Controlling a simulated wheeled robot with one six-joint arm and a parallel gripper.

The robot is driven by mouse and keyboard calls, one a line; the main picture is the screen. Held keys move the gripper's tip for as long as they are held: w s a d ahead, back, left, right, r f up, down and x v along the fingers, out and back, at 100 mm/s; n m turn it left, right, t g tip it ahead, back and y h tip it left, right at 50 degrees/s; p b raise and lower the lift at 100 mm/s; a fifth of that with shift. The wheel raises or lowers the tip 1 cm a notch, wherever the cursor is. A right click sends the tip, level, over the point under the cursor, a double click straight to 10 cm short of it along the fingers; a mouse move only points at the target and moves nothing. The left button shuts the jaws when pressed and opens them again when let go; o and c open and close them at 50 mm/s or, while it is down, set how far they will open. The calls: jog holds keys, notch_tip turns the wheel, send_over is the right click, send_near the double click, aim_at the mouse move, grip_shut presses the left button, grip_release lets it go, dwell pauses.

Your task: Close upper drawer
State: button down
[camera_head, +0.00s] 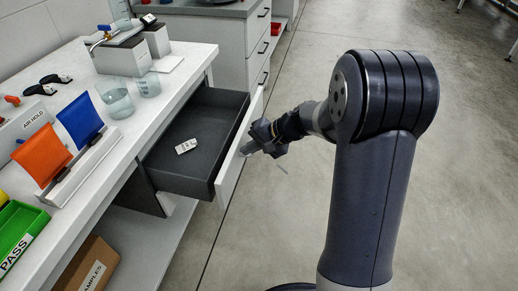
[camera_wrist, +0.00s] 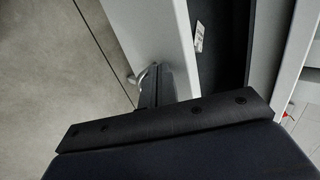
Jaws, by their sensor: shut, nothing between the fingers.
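The upper drawer (camera_head: 200,178) stands pulled out from under the white bench top, with a dark inside and a pale front panel (camera_head: 228,180). The front panel also shows in the wrist view (camera_wrist: 152,30), with a metal handle (camera_wrist: 143,74) on its outer face. My gripper (camera_head: 250,149) is shut and empty at the outer side of the front panel. In the wrist view the fingers (camera_wrist: 153,90) are beside the handle; I cannot tell whether they touch the panel. A small white labelled item (camera_head: 186,146) lies in the drawer.
The bench top (camera_head: 171,100) holds glass beakers (camera_head: 118,102), a grey device (camera_head: 122,56), and orange and blue panels (camera_head: 42,153). A lower shelf (camera_head: 150,232) carries a cardboard box (camera_head: 88,268). Another drawer cabinet (camera_head: 232,50) stands behind. Open floor (camera_head: 460,170) lies to the right.

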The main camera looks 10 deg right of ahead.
jog(key=shift+a, duration=0.1)
dwell(0.3)
jog(key=w+a, duration=0.3)
jog(key=a, duration=0.7)
jog(key=w+a, duration=0.4)
jog(key=a, duration=0.6)
jog(key=shift+w+r+p, duration=0.15)
jog(key=shift+p, duration=0.3)
